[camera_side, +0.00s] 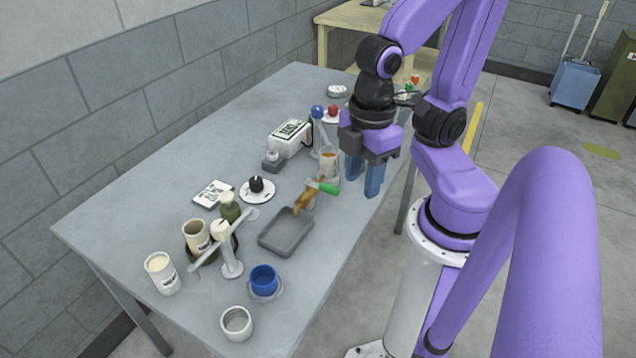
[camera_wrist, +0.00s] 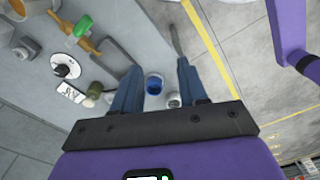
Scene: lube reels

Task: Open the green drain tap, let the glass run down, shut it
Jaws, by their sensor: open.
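The green tap handle (camera_side: 329,188) sits on a brass tap body (camera_side: 312,188) near the table's front edge, above a grey tray (camera_side: 287,232). A glass (camera_side: 328,164) with amber-brown contents stands just behind the tap; its exact level is too small to read. My gripper (camera_side: 363,187) points down to the right of the handle, apart from it, with blue fingers spread and empty. In the wrist view the handle (camera_wrist: 83,26) and brass body (camera_wrist: 84,42) are at upper left, outside the fingers (camera_wrist: 158,82).
A blue cup (camera_side: 263,279) and a grey cup (camera_side: 237,323) stand near the front edge. A white lever stand (camera_side: 230,262), a white plate (camera_side: 257,195) with a black knob and a white labelled box (camera_side: 290,138) are on the table. The table's left corner is bare.

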